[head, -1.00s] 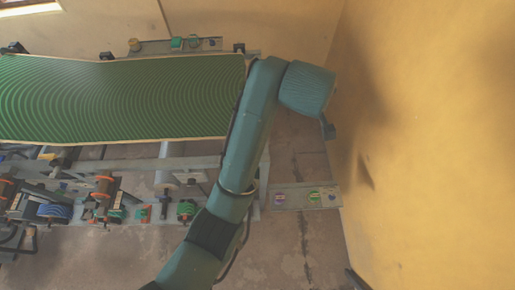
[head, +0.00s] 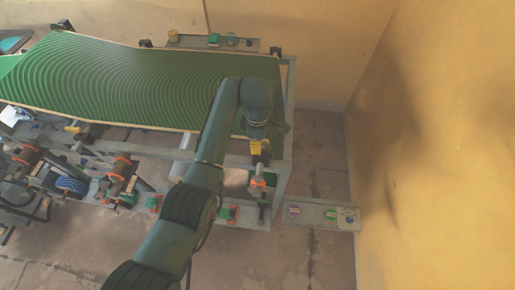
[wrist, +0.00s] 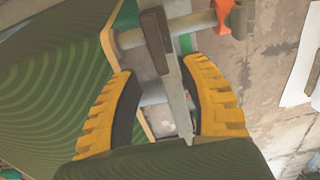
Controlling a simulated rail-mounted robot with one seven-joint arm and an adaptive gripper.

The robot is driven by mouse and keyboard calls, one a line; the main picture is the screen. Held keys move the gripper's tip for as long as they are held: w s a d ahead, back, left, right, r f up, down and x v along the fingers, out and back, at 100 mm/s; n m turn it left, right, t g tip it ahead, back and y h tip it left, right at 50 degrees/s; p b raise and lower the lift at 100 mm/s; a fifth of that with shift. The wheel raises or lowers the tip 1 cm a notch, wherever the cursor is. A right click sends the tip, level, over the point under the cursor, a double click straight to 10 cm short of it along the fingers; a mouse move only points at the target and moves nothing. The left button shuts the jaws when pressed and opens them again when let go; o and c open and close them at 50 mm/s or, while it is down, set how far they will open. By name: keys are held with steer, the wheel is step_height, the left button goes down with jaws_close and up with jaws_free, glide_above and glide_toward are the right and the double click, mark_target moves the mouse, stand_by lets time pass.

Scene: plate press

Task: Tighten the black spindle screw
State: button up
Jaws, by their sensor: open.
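A dark bar (wrist: 155,40), which may be the black spindle screw, stands between and just beyond my fingertips in the wrist view. A small dark upright part (head: 262,212) shows at the frame's front right corner in the head view; I cannot tell if it is the same part. My gripper (wrist: 160,68) is open, its yellow fingers apart with nothing held between them. In the head view my gripper (head: 259,149) points down over that corner, above an orange clamp part (head: 262,184). The orange part also shows in the wrist view (wrist: 226,14).
The green patterned plate (head: 120,80) covers the table behind and left of my gripper. A panel with coloured buttons (head: 320,214) lies right of the frame, before the yellow wall (head: 430,130). Several rollers and clamps (head: 118,178) line the front left. Floor shows between frame and wall.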

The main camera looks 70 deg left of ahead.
step_height(320, 180, down, 5)
steer(key=shift+r, duration=0.2)
jaws_close()
